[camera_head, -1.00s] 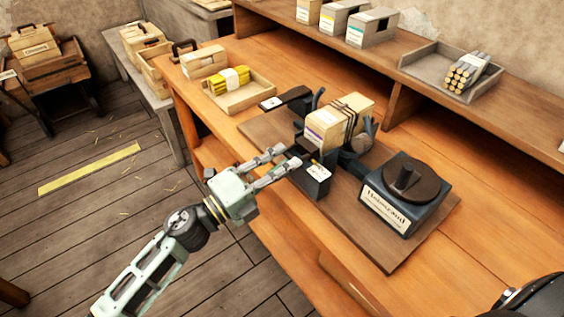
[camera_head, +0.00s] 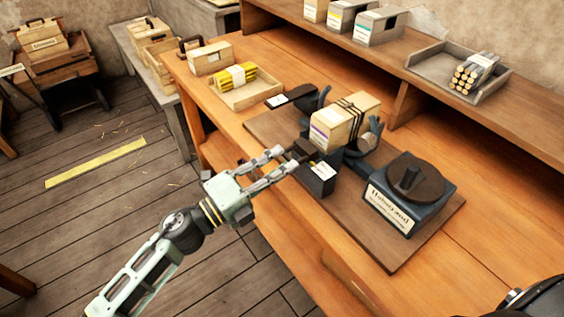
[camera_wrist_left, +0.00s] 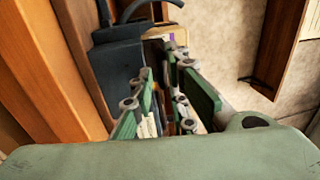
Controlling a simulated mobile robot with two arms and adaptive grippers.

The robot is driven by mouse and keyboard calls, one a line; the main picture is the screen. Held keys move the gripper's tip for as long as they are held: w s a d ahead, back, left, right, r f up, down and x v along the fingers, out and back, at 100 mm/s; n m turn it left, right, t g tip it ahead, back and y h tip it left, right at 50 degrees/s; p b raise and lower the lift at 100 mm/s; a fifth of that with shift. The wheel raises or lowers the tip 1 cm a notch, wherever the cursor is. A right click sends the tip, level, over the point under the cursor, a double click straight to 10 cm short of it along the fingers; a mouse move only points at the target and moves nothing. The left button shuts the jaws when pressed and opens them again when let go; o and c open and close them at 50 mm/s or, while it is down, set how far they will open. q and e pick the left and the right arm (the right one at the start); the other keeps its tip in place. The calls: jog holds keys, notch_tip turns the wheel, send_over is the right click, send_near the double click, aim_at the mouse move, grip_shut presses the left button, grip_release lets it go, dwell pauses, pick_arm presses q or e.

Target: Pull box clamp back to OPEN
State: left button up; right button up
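The box clamp (camera_head: 301,150) is a dark part at the near left side of a wooden box (camera_head: 338,125) with dark bands, over a dark block with a white label (camera_head: 318,174). My left gripper (camera_head: 287,158) comes from the left, with its fingers on either side of the clamp's near end. They look shut on it, though a gap shows between the fingertips. In the left wrist view, the two green-padded fingers (camera_wrist_left: 172,98) hide most of the clamp, and the box's purple label shows beyond. Any lettering on the clamp is too small to read. My right gripper is not seen.
A dark handwheel unit (camera_head: 412,188) stands to the right on the brown base board (camera_head: 400,258). A tray with yellow bundles (camera_head: 262,97) is at the left, and a grey tray with rods (camera_head: 428,75) is on the shelf. The floor in front of the bench is clear.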

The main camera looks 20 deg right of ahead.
pick_arm(q)
jog(key=shift+o, duration=1.1)
jog(key=shift+a, duration=0.15)
jog(key=v, duration=1.1)
jog(key=shift+a, duration=0.4)
jog(key=shift+s+f, duration=0.1)
jog(key=shift+s, duration=0.05)
